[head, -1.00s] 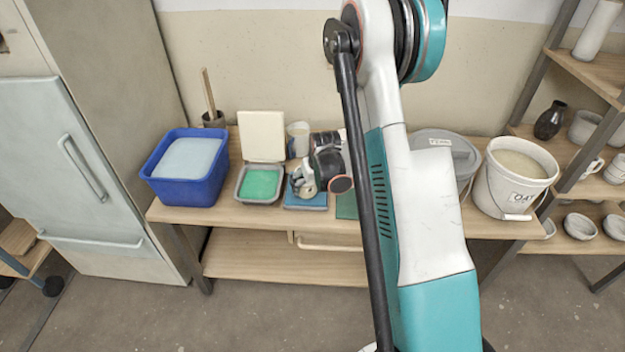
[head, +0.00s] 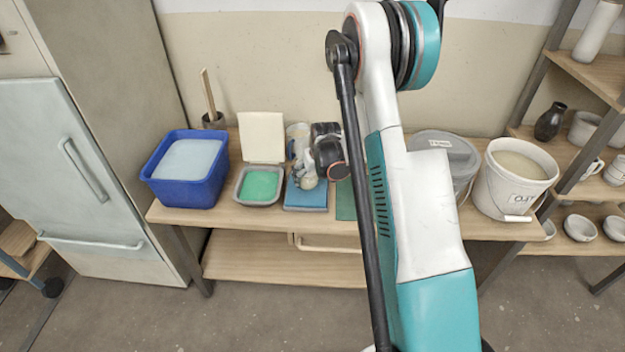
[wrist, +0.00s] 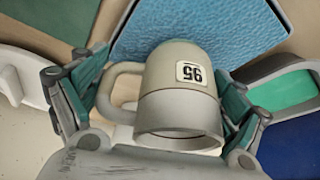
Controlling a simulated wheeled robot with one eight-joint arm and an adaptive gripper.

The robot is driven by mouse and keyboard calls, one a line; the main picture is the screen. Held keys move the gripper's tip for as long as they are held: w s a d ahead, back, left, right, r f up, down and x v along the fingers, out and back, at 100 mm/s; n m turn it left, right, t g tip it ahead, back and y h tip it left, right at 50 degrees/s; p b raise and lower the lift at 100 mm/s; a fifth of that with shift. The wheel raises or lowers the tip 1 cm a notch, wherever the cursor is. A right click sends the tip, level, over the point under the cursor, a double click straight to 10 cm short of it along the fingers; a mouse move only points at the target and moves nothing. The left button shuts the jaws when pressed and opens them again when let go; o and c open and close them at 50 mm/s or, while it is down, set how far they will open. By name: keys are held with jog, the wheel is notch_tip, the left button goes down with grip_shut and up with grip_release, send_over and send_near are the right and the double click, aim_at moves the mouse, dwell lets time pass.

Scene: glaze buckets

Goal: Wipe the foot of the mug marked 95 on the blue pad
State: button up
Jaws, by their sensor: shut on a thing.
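The mug marked 95 (wrist: 178,90) is pale beige with a side handle pointing left in the wrist view. Its number label appears upside down there. My gripper (wrist: 165,100) is shut on the mug, with teal-padded fingers on either side. The mug's open rim faces the wrist camera and its foot end points toward the blue pad (wrist: 195,25); the foot itself is hidden. In the head view the mug (head: 309,182) is over the back part of the blue pad (head: 306,201). I cannot tell whether they touch.
A grey tray with green content (head: 259,187) sits left of the pad, and a blue tub (head: 188,190) is further left. A green mat (head: 345,204) lies to the right. Grey and white buckets (head: 510,190) stand at the right.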

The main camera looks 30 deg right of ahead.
jog(key=shift+w+d, duration=0.45)
jog(key=shift+w, duration=0.25)
jog(key=shift+s+a, duration=0.65)
jog(key=shift+s, duration=0.3)
jog(key=shift+s+a, duration=0.65)
jog(key=shift+s, duration=0.35)
jog(key=shift+s+a, duration=0.65)
jog(key=shift+s, duration=0.3)
jog(key=shift+w+d+f, duration=0.1)
jog(key=shift+w+d, duration=0.55)
jog(key=shift+w, duration=0.3)
jog(key=shift+w+d+r, duration=0.1)
jog(key=shift+w+d, duration=0.55)
jog(key=shift+w, duration=0.3)
jog(key=shift+w+d+f, duration=0.1)
jog(key=shift+w+d, duration=0.55)
jog(key=shift+w, duration=0.3)
